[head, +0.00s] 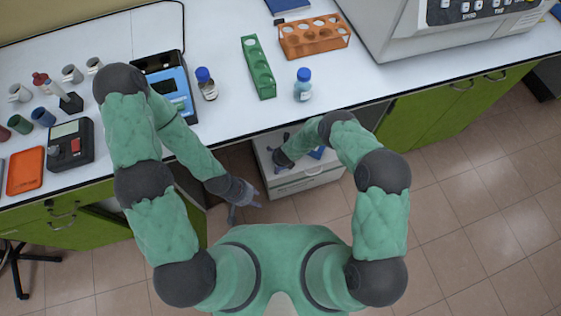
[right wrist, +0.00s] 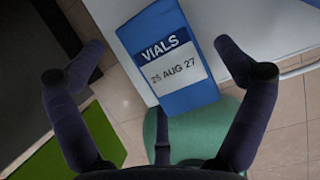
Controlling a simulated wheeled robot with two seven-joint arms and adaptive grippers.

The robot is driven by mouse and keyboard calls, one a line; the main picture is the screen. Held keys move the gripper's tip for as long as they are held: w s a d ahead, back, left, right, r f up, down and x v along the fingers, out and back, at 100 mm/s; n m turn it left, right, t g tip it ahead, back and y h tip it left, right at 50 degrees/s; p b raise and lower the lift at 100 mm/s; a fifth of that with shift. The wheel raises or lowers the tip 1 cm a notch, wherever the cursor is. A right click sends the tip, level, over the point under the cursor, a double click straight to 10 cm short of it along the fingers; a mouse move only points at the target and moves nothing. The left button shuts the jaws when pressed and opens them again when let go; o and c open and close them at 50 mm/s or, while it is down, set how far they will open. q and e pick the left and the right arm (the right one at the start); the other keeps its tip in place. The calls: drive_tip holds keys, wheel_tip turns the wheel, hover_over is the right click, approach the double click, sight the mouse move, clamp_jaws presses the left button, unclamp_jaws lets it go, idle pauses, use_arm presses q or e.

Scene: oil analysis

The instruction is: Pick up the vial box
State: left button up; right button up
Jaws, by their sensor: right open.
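The vial box (right wrist: 168,52) is blue with a white label reading "VIALS" and a date. In the right wrist view it lies between the two spread fingers of my right gripper (right wrist: 160,58), with a gap on each side. In the head view a blue bit of the box (head: 317,153) shows on a white cabinet under the counter, mostly hidden by my right arm. My right gripper (head: 279,160) is open beside it there. My left gripper (head: 246,208) is open and empty, in front of the counter and left of the white cabinet.
The white cabinet (head: 305,182) stands in a gap under the counter (head: 225,115). On the counter are a green rack (head: 258,68), an orange rack (head: 314,37), two blue-capped bottles (head: 303,86) and a large machine (head: 420,30). Green cupboards (head: 430,105) flank the gap.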

drive_tip(key=shift+x, duration=0.9)
drive_tip(key=shift+f+b, duration=0.25)
drive_tip(key=shift+b, duration=0.35)
drive_tip(key=c, duration=1.3)
drive_tip(key=shift+r+p, duration=0.3)
drive_tip(key=shift+p, duration=0.1)
